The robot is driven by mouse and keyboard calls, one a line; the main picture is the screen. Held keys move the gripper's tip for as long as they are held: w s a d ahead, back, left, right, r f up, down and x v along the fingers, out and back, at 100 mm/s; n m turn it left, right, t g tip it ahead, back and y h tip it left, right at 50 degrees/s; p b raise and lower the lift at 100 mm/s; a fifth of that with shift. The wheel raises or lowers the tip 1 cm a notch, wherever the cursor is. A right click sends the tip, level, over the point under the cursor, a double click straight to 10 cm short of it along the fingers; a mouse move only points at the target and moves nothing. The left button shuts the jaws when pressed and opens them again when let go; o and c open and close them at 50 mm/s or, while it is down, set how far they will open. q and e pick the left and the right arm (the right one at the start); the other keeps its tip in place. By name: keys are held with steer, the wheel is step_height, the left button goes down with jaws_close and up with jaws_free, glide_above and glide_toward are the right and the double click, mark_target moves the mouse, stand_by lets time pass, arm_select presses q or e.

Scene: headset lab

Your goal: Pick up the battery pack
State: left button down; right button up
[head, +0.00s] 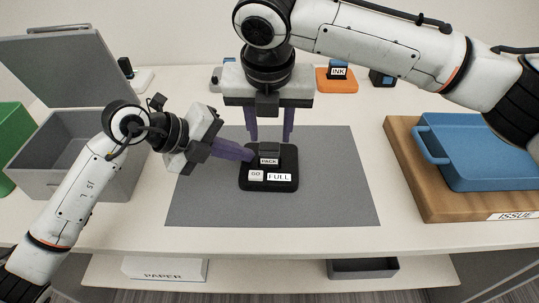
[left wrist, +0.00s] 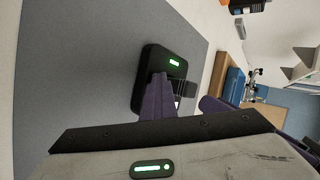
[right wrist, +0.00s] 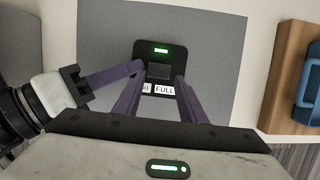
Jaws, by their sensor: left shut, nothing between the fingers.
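The battery pack (head: 269,152) is a small dark block labelled PACK, upright in a black charging dock (head: 285,185) on the grey mat. Its top also shows in the right wrist view (right wrist: 160,72). My right gripper (head: 271,138) points down from above, open, with its purple fingers apart on either side of the pack; I cannot tell whether they touch it. My left gripper (head: 250,156) comes in low from the left, shut and empty, with its fingertips beside the pack and over the dock's left part. In the left wrist view, its fingers (left wrist: 158,80) hide part of the dock.
The dock bears GO and FULL labels and a lit green bar (right wrist: 161,50). An open grey bin (head: 60,165) stands at left. A blue tray (head: 480,155) lies on a wooden board (head: 430,190) at right. An orange INK holder (head: 337,80) stands behind. The mat (head: 340,190) is otherwise clear.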

mark_target(270, 146)
steer(key=shift+x, duration=2.7)
steer(key=shift+s+a, duration=0.1)
steer(key=c, duration=0.7)
steer(key=shift+r, duration=0.1)
step_height(270, 146, up, 10)
steer(key=shift+f, duration=0.1)
